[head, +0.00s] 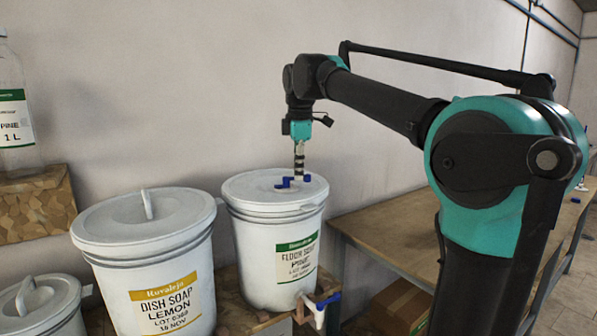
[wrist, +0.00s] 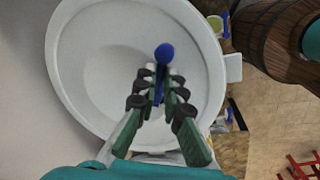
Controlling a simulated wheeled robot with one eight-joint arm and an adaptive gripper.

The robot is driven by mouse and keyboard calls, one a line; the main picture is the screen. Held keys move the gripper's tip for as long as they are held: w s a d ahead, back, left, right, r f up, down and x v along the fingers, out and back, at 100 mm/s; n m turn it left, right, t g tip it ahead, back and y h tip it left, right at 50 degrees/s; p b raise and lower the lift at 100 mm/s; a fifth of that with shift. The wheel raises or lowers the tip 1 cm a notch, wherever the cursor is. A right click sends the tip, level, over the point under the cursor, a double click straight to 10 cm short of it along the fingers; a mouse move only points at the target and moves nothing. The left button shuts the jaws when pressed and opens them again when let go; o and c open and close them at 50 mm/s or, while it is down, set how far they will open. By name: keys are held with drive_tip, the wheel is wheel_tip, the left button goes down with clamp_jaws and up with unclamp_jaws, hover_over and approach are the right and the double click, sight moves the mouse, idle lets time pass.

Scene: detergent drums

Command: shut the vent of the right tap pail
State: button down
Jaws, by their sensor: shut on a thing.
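The right tap pail (head: 265,240) is a white drum with a green "FLOOR SOAP PINE" label, upright on a wooden bench. Its blue vent (head: 285,182) stands on the white lid (head: 250,190). A white tap with a blue handle (head: 328,300) is low on its front. My gripper (head: 299,175) reaches down to the lid from above. In the wrist view the fingers (wrist: 160,92) are shut on the blue vent (wrist: 164,54), its round end showing beyond the tips. The fingers hide part of the vent, and I cannot tell how far it is turned.
A white pail (head: 150,262) labelled "DISH SOAP LEMON" stands close at the left, with another lidded pail (head: 40,305) beyond it. A clear bottle (head: 14,110) stands on a box (head: 36,205) at the far left. A wooden table (head: 385,225) is at the right.

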sight(302, 189)
drive_tip(key=shift+w+a+n+y, duration=0.1)
drive_tip(key=shift+w+n+y, duration=0.25)
drive_tip(key=shift+n, duration=1.1)
drive_tip(key=shift+w+a+n+y, duration=0.15)
drive_tip(key=shift+w+n, duration=0.4)
drive_tip(key=shift+n, duration=0.9)
drive_tip(key=c, duration=1.6)
unclamp_jaws()
drive_tip(key=shift+r, duration=0.1)
drive_tip(key=v, duration=1.1)
drive_tip(key=shift+d+r, duration=0.2)
drive_tip(key=shift+r, duration=0.25)
drive_tip(key=shift+w, duration=0.1)
